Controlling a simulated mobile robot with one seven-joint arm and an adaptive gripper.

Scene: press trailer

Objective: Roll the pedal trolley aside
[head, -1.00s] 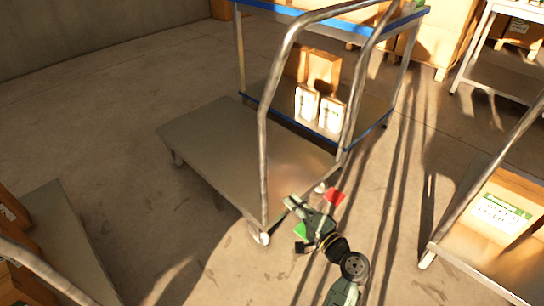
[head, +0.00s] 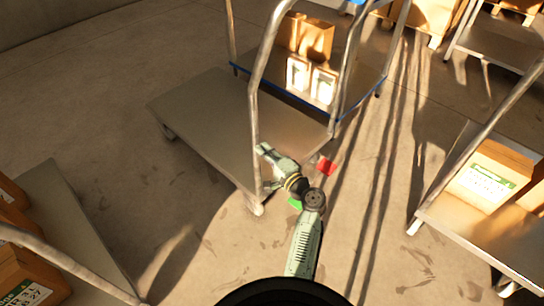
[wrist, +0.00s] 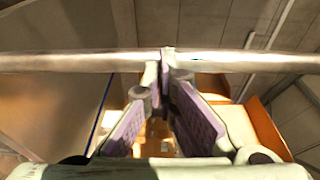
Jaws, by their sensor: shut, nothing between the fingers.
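The pedal trolley has a bare grey metal deck (head: 205,125) and a tall bent-tube handle (head: 254,110) at its near end. A red pedal (head: 326,166) and a green pedal (head: 295,204) show low at that end, on either side of my arm. My gripper (head: 263,149) is shut and empty near the handle's left upright. In the wrist view, my closed fingertips (wrist: 165,58) meet in front of a horizontal metal tube (wrist: 70,62). Whether they touch the tube, I cannot tell.
A loaded cart (head: 440,225) is at the right, and another cart (head: 65,215) at the left. Bare concrete floor (head: 70,110) lies open to the left and far left.

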